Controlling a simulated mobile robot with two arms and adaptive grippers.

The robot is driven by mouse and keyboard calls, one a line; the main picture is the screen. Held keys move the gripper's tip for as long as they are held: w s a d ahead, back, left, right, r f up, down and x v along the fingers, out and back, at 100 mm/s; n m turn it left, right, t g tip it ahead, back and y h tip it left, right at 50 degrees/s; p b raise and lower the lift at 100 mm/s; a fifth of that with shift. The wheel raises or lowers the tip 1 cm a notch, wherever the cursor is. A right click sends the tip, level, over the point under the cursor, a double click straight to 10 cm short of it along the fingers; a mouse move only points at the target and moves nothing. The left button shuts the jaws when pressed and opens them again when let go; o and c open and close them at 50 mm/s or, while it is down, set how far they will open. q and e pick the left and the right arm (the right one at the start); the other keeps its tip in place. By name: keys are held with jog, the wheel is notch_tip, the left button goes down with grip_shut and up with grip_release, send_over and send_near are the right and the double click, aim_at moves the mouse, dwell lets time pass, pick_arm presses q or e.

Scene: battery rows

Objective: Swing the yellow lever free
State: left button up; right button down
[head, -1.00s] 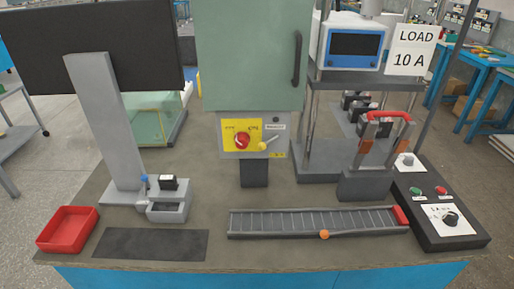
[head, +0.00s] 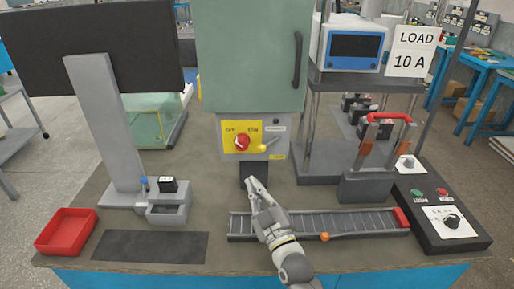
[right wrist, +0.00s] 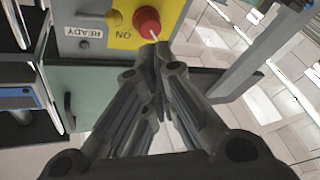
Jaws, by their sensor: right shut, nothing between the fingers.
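My right gripper (head: 250,182) is shut and empty, below the box in the picture and apart from the lever. In the right wrist view its closed fingers (right wrist: 152,50) point toward the upside-down panel and overlap the area near the red knob (right wrist: 147,22). My left gripper is not in view.
A green cabinet (head: 250,55) stands above the switch box. A slotted rail (head: 350,222) lies under my right forearm, with a red-handled device (head: 388,120) and a button box (head: 450,215) at the right. A red tray (head: 66,231) and dark mat (head: 150,246) are at the left.

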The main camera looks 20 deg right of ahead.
aim_at(269, 144)
jog(key=shift+w+d+r+m+t+h, duration=0.1)
jog(key=shift+w+d+r+t+h, duration=0.15)
jog(key=shift+r+t, duration=0.35)
jog(key=shift+w+d+r+m+t+h, duration=0.1)
jog(key=shift+d+r+t+h, duration=0.2)
jog(key=shift+r, duration=0.55)
jog(key=shift+w+d+r+m+t+h, duration=0.1)
jog(key=shift+w+d+r+t+h, duration=0.1)
jog(key=shift+r+t+h, duration=0.3)
jog(key=shift+r, duration=0.2)
jog(key=w+d+p, duration=0.1)
jog(key=w+d, duration=0.1)
jog(key=w, duration=0.7)
jog(key=shift+r, duration=0.45)
